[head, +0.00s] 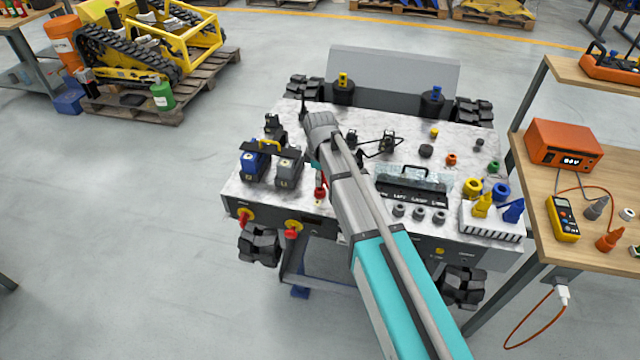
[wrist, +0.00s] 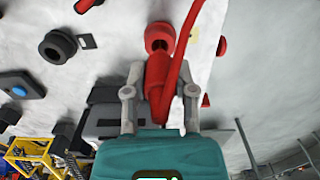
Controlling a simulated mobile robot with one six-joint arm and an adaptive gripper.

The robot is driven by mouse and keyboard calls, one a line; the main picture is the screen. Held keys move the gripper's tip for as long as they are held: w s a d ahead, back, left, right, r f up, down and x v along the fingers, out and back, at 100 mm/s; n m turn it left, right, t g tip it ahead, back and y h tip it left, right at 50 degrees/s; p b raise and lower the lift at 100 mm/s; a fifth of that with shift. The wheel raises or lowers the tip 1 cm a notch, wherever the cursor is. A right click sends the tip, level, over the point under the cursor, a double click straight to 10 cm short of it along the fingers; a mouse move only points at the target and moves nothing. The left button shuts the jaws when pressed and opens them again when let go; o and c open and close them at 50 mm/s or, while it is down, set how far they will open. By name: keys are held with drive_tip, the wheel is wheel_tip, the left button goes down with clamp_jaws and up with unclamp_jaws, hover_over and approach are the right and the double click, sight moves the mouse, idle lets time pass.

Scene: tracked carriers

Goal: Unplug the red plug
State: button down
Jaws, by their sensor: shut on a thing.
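The red plug (wrist: 157,76) sits between the two grey fingers of my gripper (wrist: 160,92) in the wrist view, and the fingers are shut on it. A red cable (wrist: 185,60) runs from the plug up past its right side. A round red socket (wrist: 157,33) lies just beyond the plug's tip; I cannot tell whether the tip is still in it. In the head view my arm comes down over the marble-topped carrier (head: 345,215) and hides most of the gripper. A red part (head: 320,191) shows beside the arm there, near the front edge.
Blue and grey battery blocks (head: 254,163) stand left of the arm. Red knobs (head: 292,231) stick out of the front face. A clear-covered panel (head: 412,190) and a white rack (head: 490,222) lie to the right. A wooden bench (head: 575,190) stands close on the right.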

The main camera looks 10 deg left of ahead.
drive_tip(key=shift+r, duration=0.15)
drive_tip(key=shift+r+p, duration=1.65)
drive_tip(key=shift+p, duration=0.15)
drive_tip(key=c, duration=0.9)
unclamp_jaws()
drive_tip(key=shift+c, duration=0.2)
clamp_jaws()
